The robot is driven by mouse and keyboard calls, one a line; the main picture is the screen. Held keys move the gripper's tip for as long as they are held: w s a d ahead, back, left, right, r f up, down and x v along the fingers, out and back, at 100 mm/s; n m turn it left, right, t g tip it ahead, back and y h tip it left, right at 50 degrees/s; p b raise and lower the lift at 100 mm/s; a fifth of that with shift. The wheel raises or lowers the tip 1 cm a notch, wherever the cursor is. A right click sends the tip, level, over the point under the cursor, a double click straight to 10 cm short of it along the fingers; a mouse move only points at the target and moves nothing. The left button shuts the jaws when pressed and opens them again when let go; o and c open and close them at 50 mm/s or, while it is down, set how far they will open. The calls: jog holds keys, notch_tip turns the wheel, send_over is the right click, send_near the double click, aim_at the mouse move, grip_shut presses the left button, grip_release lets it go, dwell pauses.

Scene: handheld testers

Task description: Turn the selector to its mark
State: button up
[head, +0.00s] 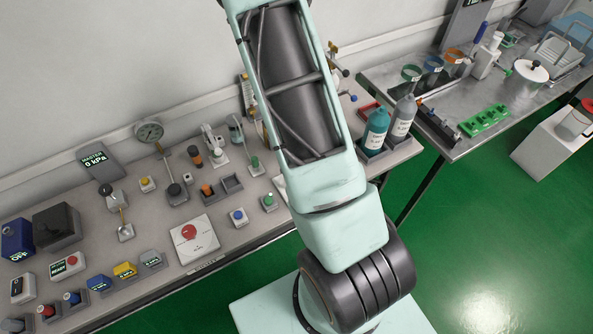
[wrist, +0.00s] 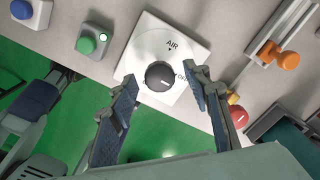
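The selector (wrist: 159,77) is a round dark grey knob on a white square plate (wrist: 150,38) in the wrist view. A short white line on the knob points roughly right, towards partly hidden lettering. The plate reads "AIR" at its upper middle, with a small dark mark under the word. My gripper (wrist: 160,70) is open, with one dark finger on each side of the knob. A gap shows between the knob and each finger; whether the tips are level with it I cannot tell. In the head view my arm hides the selector and my gripper.
A green button box (wrist: 92,42) stands left of the plate, with a blue button (wrist: 22,9) beyond it. An orange-handled slider (wrist: 270,52) and a red knob (wrist: 237,115) are at right. The bench (head: 120,265) is crowded with testers. A second table (head: 480,140) stands at right.

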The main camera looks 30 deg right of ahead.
jog(key=shift+r, duration=0.1)
notch_tip(320, 180, up, 12)
dwell(0.5)
dwell(0.5)
